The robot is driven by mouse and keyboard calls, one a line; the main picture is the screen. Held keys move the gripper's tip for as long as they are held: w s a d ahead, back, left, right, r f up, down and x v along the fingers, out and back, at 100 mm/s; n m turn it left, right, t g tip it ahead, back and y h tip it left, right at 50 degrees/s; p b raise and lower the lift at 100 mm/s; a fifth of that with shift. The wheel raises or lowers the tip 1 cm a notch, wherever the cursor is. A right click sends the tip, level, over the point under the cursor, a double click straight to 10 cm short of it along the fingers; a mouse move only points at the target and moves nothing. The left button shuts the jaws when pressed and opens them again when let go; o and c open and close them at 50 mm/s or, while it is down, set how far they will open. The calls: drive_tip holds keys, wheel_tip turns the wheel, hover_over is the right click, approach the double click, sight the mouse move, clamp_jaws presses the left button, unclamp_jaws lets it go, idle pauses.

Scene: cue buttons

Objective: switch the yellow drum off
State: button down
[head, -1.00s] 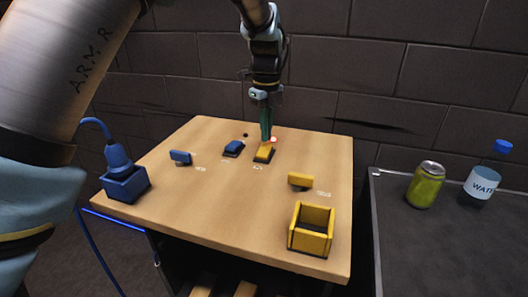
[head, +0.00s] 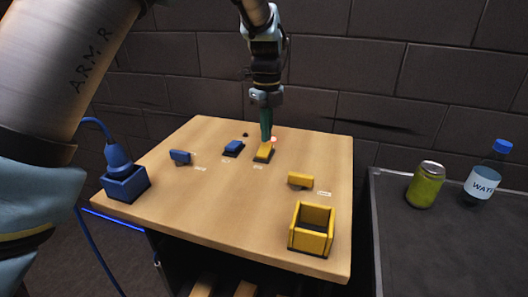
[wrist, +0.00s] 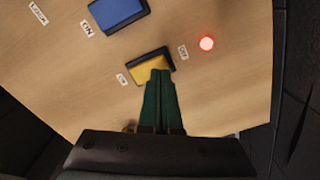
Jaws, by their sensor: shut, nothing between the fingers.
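A yellow rocker switch (head: 262,154) in a dark frame sits toward the back of the wooden table. It also shows in the wrist view (wrist: 148,70), with a small white label at each end. A red lamp (wrist: 207,44) glows beyond one end of it and also shows in the head view (head: 273,139). My gripper (head: 266,140) points down with its green fingers closed and empty. In the wrist view its fingertips (wrist: 160,74) are over the rocker's lamp-side part and hide some of it. They look in contact or very close.
A blue rocker (head: 233,147) with an unlit dark lamp (head: 246,134) stands just left. A blue block (head: 180,157), yellow block (head: 300,180), open yellow box (head: 311,230) and blue box (head: 127,187) with a corded plug stand nearer. A can (head: 426,185) and bottle (head: 486,178) are on the right-hand table.

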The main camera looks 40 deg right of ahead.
sight(266, 146)
drive_tip(key=shift+f+b, duration=0.5)
drive_tip(key=shift+f, duration=0.4)
idle(0.3)
drive_tip(key=shift+r+p, duration=2.5)
drive_tip(key=shift+r, duration=1.05)
